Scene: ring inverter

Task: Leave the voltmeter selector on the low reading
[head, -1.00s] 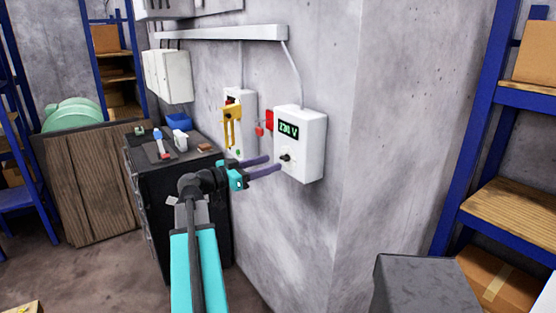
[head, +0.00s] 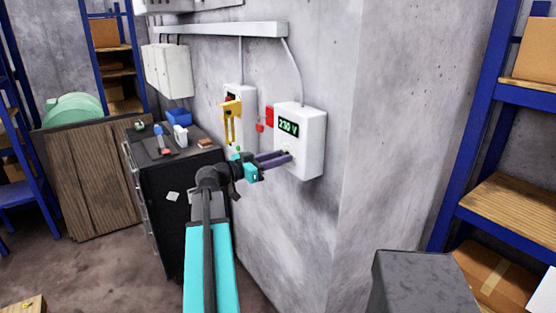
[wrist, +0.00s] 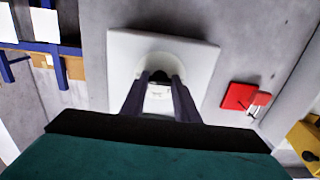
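The voltmeter (head: 312,146) is a white box on the grey wall, with a green display (head: 288,126) that reads 230 V. It also shows in the wrist view (wrist: 122,60). Its selector knob (wrist: 159,77) is small, with a dark top, on a pale round base. My gripper (head: 289,155) reaches the voltmeter's front. In the wrist view its two purple fingers (wrist: 161,80) stand on either side of the knob, their tips closed in against it. In the head view the fingers hide the knob, so its pointing direction is unclear.
Left of the voltmeter is a white box with a yellow lever (head: 232,110), and a red tag (head: 268,117) hangs between them. A dark cabinet (head: 185,190) with small items stands below left. A grey block (head: 420,285) and blue shelving (head: 480,140) are at right.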

